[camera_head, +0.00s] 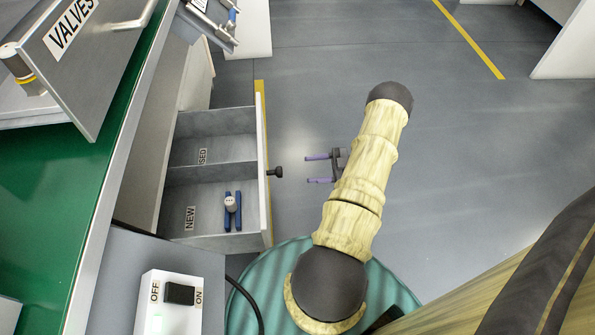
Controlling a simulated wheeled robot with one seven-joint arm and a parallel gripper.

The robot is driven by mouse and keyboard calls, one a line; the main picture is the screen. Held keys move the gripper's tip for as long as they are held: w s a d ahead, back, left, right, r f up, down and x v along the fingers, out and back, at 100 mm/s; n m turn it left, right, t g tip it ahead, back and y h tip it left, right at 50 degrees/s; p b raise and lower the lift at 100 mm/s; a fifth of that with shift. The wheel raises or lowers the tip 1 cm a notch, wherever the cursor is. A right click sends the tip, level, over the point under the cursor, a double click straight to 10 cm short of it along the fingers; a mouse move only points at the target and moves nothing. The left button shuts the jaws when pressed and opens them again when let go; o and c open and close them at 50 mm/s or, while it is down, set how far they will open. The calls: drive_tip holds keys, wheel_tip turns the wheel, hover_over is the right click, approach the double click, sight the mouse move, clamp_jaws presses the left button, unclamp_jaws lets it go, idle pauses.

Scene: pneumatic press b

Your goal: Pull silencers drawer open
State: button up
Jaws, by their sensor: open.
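A drawer (212,242) under the green bench stands pulled out, showing a divided grey inside. Its two compartments are labelled "NEW" and one ending in "SED", partly unclear. A small white and blue part (232,211) lies in the "NEW" compartment; the other looks empty. The drawer's white front has a dark knob (276,172) on its outer side. My gripper (312,169) is open and empty, with its purple fingers pointing left towards the knob. A gap shows between the fingertips and the knob. No "silencers" label is readable on the drawer front from this angle.
A grey panel marked "VALVES" (98,62) with a bar handle stands above the green bench top (75,190). A white OFF/ON switch box (170,312) is at the lower left. Open grey floor (450,150) lies to the right of my arm.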

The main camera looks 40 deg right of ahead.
drive_tip(key=b+v, duration=0.1)
drive_tip(key=v, duration=0.5)
drive_tip(key=shift+s+d, duration=0.15)
drive_tip(key=shift+d, duration=0.05)
idle(0.4)
